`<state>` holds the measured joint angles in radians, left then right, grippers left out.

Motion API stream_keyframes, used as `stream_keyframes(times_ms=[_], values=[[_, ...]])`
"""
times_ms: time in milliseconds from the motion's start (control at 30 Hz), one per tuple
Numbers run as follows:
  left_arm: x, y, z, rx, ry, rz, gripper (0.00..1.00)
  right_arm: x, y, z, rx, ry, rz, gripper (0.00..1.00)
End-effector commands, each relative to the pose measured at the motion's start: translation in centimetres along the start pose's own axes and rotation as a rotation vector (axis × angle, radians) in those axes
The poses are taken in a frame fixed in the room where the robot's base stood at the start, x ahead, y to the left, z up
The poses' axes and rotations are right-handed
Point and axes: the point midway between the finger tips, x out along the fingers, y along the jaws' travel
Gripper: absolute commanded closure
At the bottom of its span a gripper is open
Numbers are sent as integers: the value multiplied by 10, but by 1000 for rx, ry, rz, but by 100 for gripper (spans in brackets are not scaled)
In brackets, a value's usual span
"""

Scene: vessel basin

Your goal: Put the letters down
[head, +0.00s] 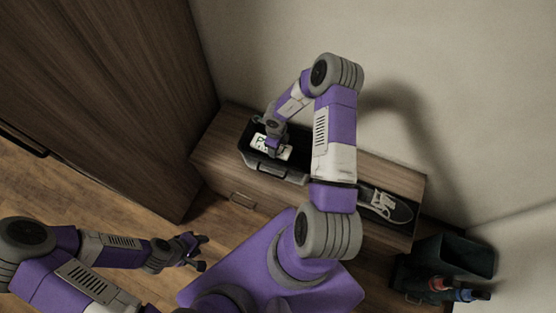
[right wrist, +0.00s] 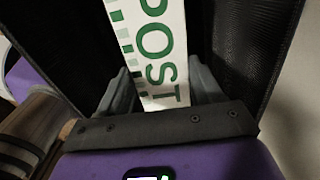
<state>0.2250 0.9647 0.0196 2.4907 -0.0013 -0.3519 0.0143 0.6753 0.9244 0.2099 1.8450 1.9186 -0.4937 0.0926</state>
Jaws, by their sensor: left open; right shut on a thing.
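A white letter with green POST lettering (right wrist: 155,45) is held between the fingers of my right gripper (right wrist: 162,92). In the head view this letter (head: 268,151) shows within a black basin (head: 284,170) on the low wooden cabinet, with my right gripper (head: 276,146) over it. Dark walls (right wrist: 245,50) flank the letter in the right wrist view. I cannot tell whether the letter touches the basin's floor. My left gripper (head: 196,252) is open and empty, low above the floor at the left, away from the cabinet.
A black oval tray (head: 404,212) with a white item (head: 382,201) sits at the cabinet's (head: 220,145) right end, partly behind my right arm. A dark bin (head: 455,252) with red and blue items stands at lower right. A tall wooden wardrobe (head: 110,80) is at left.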

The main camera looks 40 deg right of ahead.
Motion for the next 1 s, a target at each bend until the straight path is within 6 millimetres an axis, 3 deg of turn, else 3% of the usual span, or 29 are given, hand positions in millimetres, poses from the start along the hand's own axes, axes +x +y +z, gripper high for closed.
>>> stream_keyframes(times_ms=[333, 700, 1000], values=[[25, -9, -1, 0, 0, 0, 57, 56, 0, 0, -1, 1, 1, 71], [43, -16, -2, 0, 0, 0, 57, 99, 1, 0, -2, 1, 1, 71], [42, -16, -2, 0, 0, 0, 57, 100, 0, 0, -2, 0, 0, 71]])
